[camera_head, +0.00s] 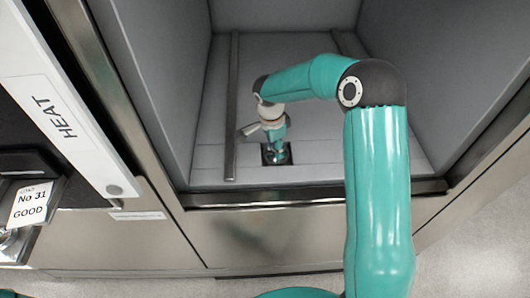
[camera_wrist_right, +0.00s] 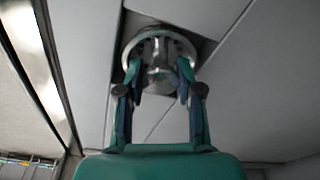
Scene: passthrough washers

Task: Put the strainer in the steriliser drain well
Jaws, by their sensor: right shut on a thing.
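The strainer (camera_wrist_right: 158,48) is a round, shiny metal piece with a holed rim and a central post. In the right wrist view, my right gripper (camera_wrist_right: 160,72) is shut on its post. In the head view, my right gripper (camera_head: 274,148) reaches down into the chamber. The strainer there (camera_head: 283,156) is small, at the dark square drain well (camera_head: 267,155) in the chamber floor. I cannot tell whether the strainer is seated or just above the well. My left gripper is not in view.
The steriliser chamber has grey walls (camera_head: 170,70) on both sides and a metal rail (camera_head: 232,110) on the floor left of the well. A metal sill (camera_head: 260,198) runs along the front. A panel marked HEAT (camera_head: 55,120) stands at the left.

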